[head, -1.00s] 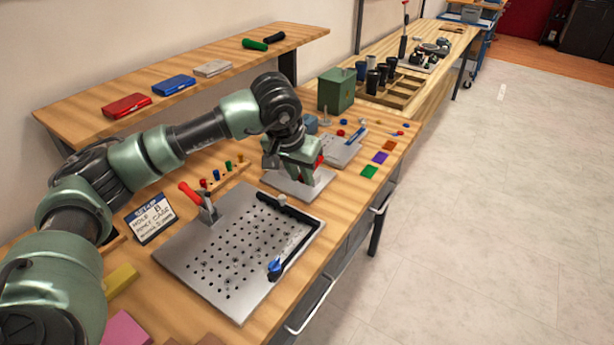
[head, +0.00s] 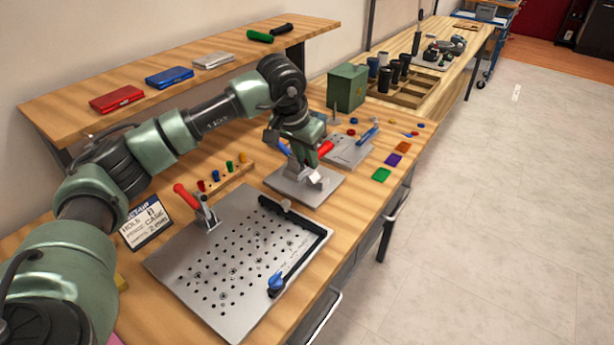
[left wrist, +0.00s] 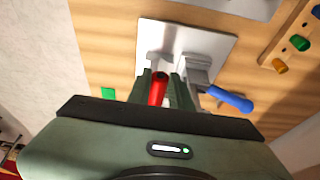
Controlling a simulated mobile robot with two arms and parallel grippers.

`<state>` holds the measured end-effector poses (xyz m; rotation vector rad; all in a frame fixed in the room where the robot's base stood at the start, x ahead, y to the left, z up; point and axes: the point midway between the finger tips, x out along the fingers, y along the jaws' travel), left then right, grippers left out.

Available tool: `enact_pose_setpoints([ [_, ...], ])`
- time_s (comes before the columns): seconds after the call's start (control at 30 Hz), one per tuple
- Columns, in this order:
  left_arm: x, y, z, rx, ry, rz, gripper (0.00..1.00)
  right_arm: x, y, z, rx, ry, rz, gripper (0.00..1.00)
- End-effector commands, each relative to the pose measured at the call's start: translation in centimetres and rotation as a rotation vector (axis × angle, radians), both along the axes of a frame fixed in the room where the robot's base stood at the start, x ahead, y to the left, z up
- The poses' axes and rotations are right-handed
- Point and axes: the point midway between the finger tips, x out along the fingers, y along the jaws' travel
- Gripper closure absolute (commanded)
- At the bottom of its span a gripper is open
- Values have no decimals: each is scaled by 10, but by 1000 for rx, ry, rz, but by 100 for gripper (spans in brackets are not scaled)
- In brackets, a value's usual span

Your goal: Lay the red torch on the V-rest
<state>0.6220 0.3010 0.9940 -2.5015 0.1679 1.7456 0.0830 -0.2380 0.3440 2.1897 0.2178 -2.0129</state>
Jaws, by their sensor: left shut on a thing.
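My left gripper (head: 318,155) is shut on the red torch (head: 326,148). In the left wrist view the red torch (left wrist: 158,89) stands between the two fingers (left wrist: 162,92). The gripper is over a light grey plate (head: 288,188) that carries pale metal blocks (head: 319,179), which look like the V-rest. The fingers partly hide these blocks. In the left wrist view the plate (left wrist: 215,46) lies beyond the fingertips, and I cannot tell whether the torch touches the rest. A blue-handled clamp (left wrist: 232,99) stands beside the fingers. My right gripper is not in view.
A perforated plate (head: 215,290) with a red-handled clamp (head: 186,197) and a black fence (head: 305,262) lies nearer. A green box (head: 347,88) and another grey plate (head: 345,152) stand beyond. Coloured squares (head: 381,174) lie near the right edge. A shelf (head: 130,112) runs behind.

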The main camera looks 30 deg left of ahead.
Motion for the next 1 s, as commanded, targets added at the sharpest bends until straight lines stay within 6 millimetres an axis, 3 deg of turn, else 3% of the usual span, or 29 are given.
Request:
enact_pose_setpoints([
  [0.53,-1,0,-63,0,2,0,100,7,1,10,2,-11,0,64],
  [0.93,0,0,-71,1,-2,0,100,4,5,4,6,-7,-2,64],
  [0.97,0,0,-70,1,-1,0,74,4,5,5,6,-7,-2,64],
  [1.0,0,0,-69,1,-1,0,63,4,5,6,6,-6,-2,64],
])
